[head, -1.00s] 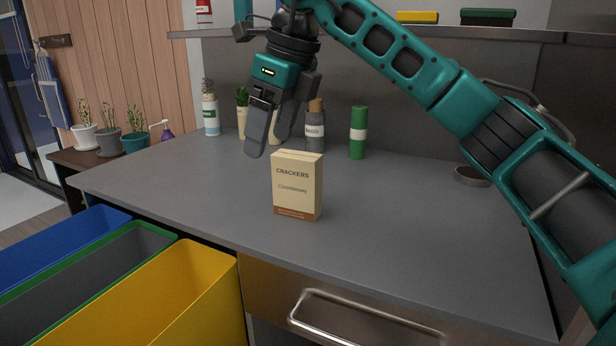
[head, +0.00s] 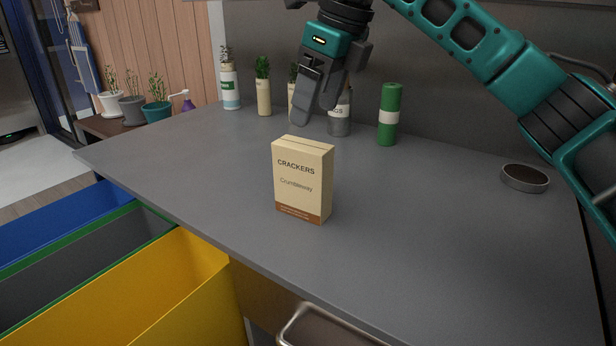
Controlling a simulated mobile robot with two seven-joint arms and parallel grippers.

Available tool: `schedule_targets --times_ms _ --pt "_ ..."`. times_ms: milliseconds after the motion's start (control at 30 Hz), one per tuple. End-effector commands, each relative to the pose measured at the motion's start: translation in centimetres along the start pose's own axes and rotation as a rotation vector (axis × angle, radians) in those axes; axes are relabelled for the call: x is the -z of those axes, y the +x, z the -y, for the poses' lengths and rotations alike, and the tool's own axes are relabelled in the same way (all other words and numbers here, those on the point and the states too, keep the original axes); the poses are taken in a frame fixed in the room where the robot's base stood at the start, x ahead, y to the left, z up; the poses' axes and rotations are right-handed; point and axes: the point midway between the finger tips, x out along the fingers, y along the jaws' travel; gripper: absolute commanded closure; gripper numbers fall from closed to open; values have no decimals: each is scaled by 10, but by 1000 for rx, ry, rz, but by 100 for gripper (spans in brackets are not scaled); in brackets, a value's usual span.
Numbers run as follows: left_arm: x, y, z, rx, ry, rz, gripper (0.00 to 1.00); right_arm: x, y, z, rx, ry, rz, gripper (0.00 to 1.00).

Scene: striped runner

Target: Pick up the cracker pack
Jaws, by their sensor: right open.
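The cracker pack (head: 302,181) is a beige upright box with a brown band at its foot. It stands on the grey counter (head: 190,165) near the middle of the head view. My right gripper (head: 315,118) hangs above and behind the pack with its fingers pointing down. It is open and empty, and I see no contact with the pack. My left gripper is out of view.
Behind the pack stand a white bottle (head: 230,85), a potted plant (head: 264,95), a grey jar (head: 340,122) and a green cylinder (head: 389,115). A round dish (head: 525,178) lies at right. Blue, grey and yellow bins (head: 150,290) stand left of the counter. Counter around the pack is clear.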

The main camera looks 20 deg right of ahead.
Motion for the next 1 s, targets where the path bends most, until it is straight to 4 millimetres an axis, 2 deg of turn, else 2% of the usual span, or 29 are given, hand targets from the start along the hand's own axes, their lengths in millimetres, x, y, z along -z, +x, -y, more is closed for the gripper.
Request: schedule_targets --times_ms 33,100,300,567,833,1000 --pt "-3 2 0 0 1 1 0 2 13 0 -2 -1 -6 22" --pt "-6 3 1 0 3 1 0 2 27 0 -2 -1 -5 22" --pt "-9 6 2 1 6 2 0 1 58 0 0 0 -3 22" --pt "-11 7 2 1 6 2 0 1 74 1 -1 0 -4 22" --pt "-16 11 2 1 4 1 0 2 113 2 -2 -1 -3 22" --pt "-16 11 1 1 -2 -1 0 2 118 3 1 -1 -1 22"
